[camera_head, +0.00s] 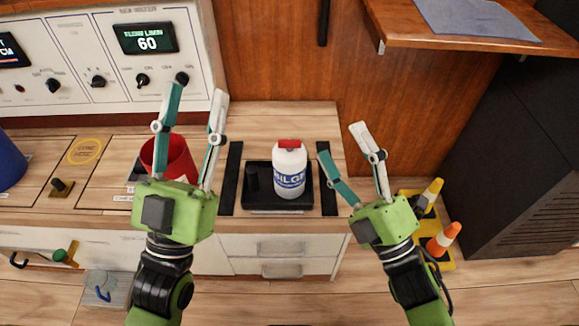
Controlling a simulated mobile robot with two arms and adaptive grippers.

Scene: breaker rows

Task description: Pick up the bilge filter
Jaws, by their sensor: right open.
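The bilge filter (290,171) is a white bottle-shaped canister with a red top and a blue label reading "BILGE". It stands upright in a black tray (262,208) on the wooden counter. My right gripper (340,140) is open and empty, just to the right of the filter; its left finger is close to the filter, and I cannot tell if they touch. My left gripper (195,94) is open, its fingers spread in front of the red bucket and control panel, left of the filter.
A red bucket (178,158) is partly hidden behind my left gripper. A control panel (100,65) stands behind. A wooden shelf (450,38) juts out at upper right. Orange (441,240) and yellow cones are on the floor.

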